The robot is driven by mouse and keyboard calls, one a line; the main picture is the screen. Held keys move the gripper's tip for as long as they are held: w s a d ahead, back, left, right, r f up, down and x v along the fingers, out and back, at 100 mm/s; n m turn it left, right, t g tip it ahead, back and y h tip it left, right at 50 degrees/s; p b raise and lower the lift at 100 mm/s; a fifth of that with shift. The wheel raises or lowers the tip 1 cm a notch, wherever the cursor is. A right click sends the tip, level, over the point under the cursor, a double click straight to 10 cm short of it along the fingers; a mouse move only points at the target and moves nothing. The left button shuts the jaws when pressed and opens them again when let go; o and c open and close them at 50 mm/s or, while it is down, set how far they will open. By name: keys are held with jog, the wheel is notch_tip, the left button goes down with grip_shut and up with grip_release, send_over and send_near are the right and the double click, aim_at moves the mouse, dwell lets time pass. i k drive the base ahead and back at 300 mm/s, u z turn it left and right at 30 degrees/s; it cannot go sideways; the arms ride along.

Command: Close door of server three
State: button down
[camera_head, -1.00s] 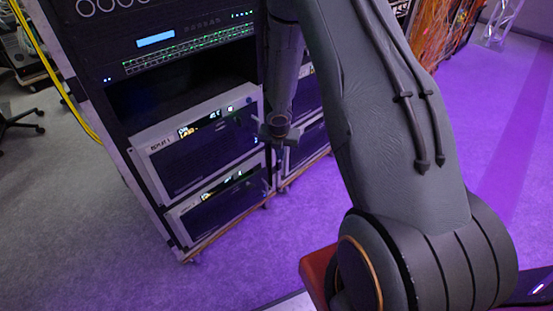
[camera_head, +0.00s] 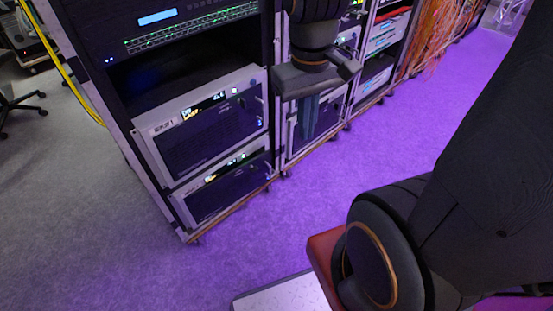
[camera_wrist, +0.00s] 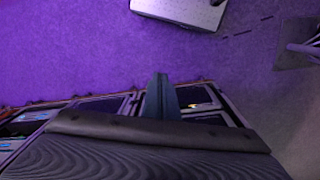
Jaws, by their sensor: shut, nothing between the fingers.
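The left rack holds two grey server units with dark fronts, an upper one (camera_head: 205,125) and a lower one (camera_head: 228,190). A further server unit (camera_head: 325,118) stands in the rack to the right, partly hidden behind my gripper. I cannot read which one is server three, and no door stands clearly swung out. My gripper (camera_head: 308,122) points down in front of the right rack's near edge, its fingers together and empty. In the wrist view the shut fingers (camera_wrist: 160,95) reach toward the rack fronts; I cannot tell whether they touch anything.
A switch with green lights (camera_head: 190,35) sits above an empty dark bay in the left rack. More racks with orange cables (camera_head: 435,40) run to the back right. A yellow cable (camera_head: 60,70) and a chair (camera_head: 18,105) are at left.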

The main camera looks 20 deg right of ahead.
aim_at(212, 198)
jog(key=z, duration=0.85)
jog(key=k, duration=1.05)
jog(key=u, duration=1)
jog(key=i, duration=0.5)
jog(key=z, duration=0.05)
